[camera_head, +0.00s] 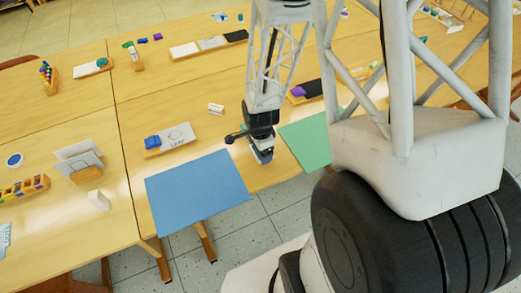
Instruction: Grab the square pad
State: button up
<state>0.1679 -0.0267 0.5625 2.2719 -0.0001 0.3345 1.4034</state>
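My gripper (264,154) points down over the table's front edge. It is between a flat blue square sheet (198,192) on its left and a flat green sheet (306,138) on its right. Its fingers are small and dark here, so I cannot tell whether they are open or shut. I see nothing held in it. The blue sheet lies flat and overhangs the front edge; the green one is partly hidden by my arm. I cannot tell which item is the square pad; a pale board (176,142) with a blue item on it lies behind the blue sheet.
A small white cylinder (216,109) lies behind my gripper. A dark tray (307,91) with a purple item is behind my arm. At left are a white block (99,200), a card holder (82,161) and a blue-topped round item (15,160). Bare wood lies between.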

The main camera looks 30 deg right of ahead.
jog(key=shift+r, duration=1.35)
jog(key=s+a+r, duration=0.1)
jog(key=s+a, duration=0.1)
jog(key=s, duration=1.3)
jog(key=shift+s+a+r, duration=0.15)
jog(key=shift+s+a, duration=0.1)
jog(key=shift+s, duration=0.15)
